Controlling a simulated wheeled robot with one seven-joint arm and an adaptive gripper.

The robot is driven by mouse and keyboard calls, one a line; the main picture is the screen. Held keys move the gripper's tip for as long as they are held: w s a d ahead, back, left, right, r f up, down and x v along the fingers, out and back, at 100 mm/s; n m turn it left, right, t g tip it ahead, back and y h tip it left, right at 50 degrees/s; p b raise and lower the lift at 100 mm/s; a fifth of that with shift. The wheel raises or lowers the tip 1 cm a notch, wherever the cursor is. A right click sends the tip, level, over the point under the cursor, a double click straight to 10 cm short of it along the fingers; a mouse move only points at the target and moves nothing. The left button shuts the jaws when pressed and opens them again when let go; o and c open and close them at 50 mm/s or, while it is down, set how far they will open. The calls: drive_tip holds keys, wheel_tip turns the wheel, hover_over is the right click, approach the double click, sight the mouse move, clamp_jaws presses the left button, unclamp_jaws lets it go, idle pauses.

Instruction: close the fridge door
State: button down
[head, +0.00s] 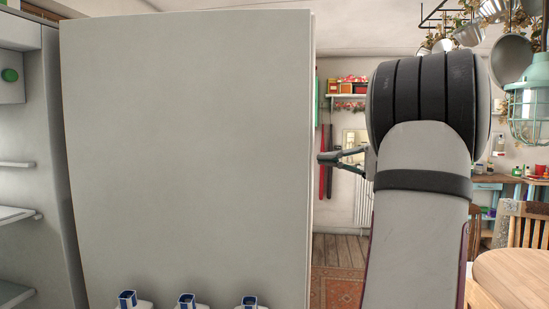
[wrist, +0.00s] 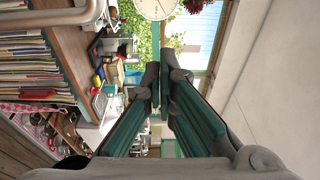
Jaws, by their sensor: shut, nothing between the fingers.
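The fridge door (head: 185,140) stands open and fills the left and middle of the head view as a large plain pale panel. Its free edge is on the right. The open fridge (head: 55,150) shows at the far left, with its shelves in view. My gripper (head: 321,157) is shut and empty just right of the door's free edge, pointing left. I cannot tell if it touches the door. In the wrist view, my gripper (wrist: 160,82) shows from behind, fingers pointing away. A pale flat surface (wrist: 275,75), probably the door, lies to its right.
Several blue-capped containers (head: 187,300) show along the lower part of the door. A wooden table (head: 515,280) and chair (head: 526,225) stand at the right. Pans (head: 510,58) and a lamp (head: 529,105) hang at upper right. Floor with a rug (head: 337,285) shows beyond the door edge.

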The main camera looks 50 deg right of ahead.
drive_tip(key=shift+w+a+p, duration=0.55)
drive_tip(key=shift+w+a, duration=1.1)
drive_tip(key=shift+w, duration=0.2)
drive_tip(key=shift+w+a+p, duration=0.55)
drive_tip(key=shift+w+a, duration=1.05)
drive_tip(key=shift+w, duration=0.2)
drive_tip(key=shift+a, duration=0.1)
